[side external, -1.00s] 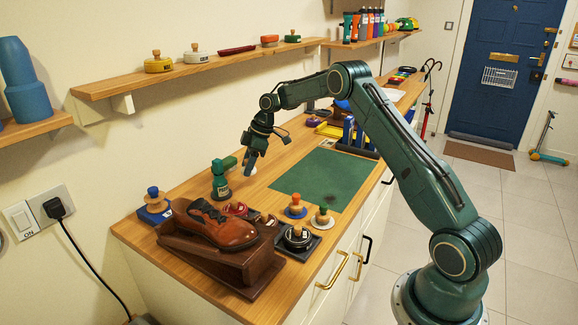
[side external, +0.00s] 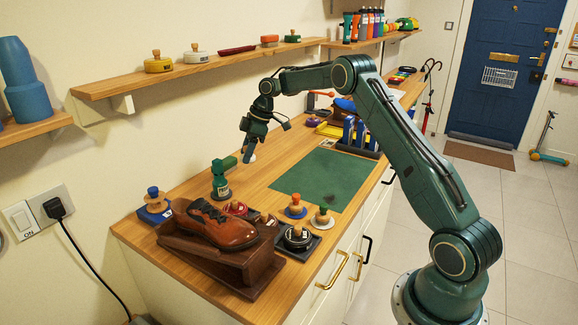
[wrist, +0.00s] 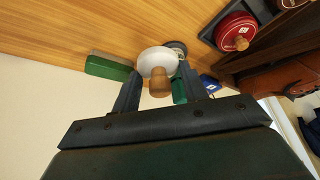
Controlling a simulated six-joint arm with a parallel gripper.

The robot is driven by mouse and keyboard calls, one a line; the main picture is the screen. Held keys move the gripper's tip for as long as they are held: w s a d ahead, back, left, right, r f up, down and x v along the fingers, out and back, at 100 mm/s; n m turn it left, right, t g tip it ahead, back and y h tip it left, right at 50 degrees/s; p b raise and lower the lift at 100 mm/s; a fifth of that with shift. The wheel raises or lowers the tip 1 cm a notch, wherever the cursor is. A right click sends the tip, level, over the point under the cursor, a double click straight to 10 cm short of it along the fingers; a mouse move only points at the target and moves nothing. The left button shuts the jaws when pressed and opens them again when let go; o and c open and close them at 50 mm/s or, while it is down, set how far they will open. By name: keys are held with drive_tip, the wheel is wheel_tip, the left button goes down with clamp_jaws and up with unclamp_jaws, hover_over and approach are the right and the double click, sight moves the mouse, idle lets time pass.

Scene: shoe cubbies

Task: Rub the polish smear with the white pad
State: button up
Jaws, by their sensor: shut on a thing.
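The white pad (wrist: 150,58) with a wooden knob (wrist: 160,82) sits between the two fingers of my gripper (wrist: 160,85) in the wrist view. In the side view my gripper (side external: 248,152) is above the wooden counter, and the white pad (side external: 252,158) shows as a small pale patch beside the fingertips. The polish smear (side external: 330,199) is a dark spot near the front corner of the green mat (side external: 312,175). My gripper is behind and to the left of the smear, apart from it.
A brown shoe (side external: 222,226) rests on a wooden stand. Two knobbed pads, one orange-topped (side external: 296,207) and one tan-topped (side external: 322,217), and a black tin (side external: 298,237) are near the smear. The mat's middle is clear.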

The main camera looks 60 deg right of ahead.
drive_tip(key=shift+s+d, duration=0.4)
drive_tip(key=shift+s, duration=0.05)
drive_tip(key=s+d+n+g, duration=0.1)
drive_tip(key=s+d+n, duration=0.1)
drive_tip(key=s, duration=0.7)
drive_tip(key=s+d+f+n+g+y, duration=0.1)
drive_tip(key=s+n, duration=0.3)
drive_tip(key=s, duration=0.5)
drive_tip(key=s+d+f+n+g, duration=0.1)
drive_tip(key=s+d+n, duration=0.2)
drive_tip(key=s, duration=0.6)
drive_tip(key=shift+s+d, duration=0.2)
drive_tip(key=shift+d, duration=0.15)
drive_tip(key=shift+f, duration=0.1)
